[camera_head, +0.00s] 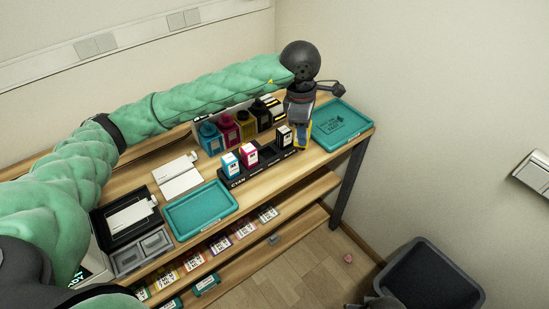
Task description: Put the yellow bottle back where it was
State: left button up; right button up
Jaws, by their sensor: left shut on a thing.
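My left gripper (302,122) points down over the right part of the table, shut on a small yellow bottle (303,136). The fingers hide much of this bottle. It is just right of the black small bottle (284,138); whether it touches the table cannot be told. The black rack (237,182) holds a cyan small bottle (230,165), a magenta one (249,156) and the black one. An open place (268,152) shows between magenta and black. A dark part at the bottom edge looks like my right gripper (378,301), mostly cut off.
A teal tray (318,142) is at the right, another teal tray (172,222) in front. A grey bin (468,290) stands on the floor.

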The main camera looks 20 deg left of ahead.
pick_arm(q)
jog(key=shift+s+a+m, duration=0.1)
jog(key=shift+a+m, duration=0.05)
jog(key=shift+m, duration=1.35)
jog(key=shift+w+a+f+p, duration=0.7)
jog(key=shift+a+f+p, duration=0.4)
jog(key=shift+a+f, duration=0.75)
jog(key=shift+w+a+f+p, duration=0.75)
jog(key=shift+a+f+p, duration=0.4)
jog(key=shift+a+f, duration=0.65)
jog(key=shift+w+a+f+p, duration=0.7)
jog(key=shift+a+f+p, duration=0.4)
jog(key=shift+a+f, duration=0.75)
pick_arm(e)
jog(key=s+d+f, duration=0.1)
jog(key=f, duration=1.2)
jog(key=s+d+f, duration=0.1)
jog(key=s+f, duration=0.1)
jog(key=f, duration=1.1)
jog(key=shift+s+d+f+g, duration=0.15)
jog(key=shift+g, duration=0.25)
pick_arm(q)
jog(key=shift+f, duration=0.1)
pick_arm(e)
jog(key=shift+w+r, duration=0.2)
jog(key=shift+r, duration=0.15)
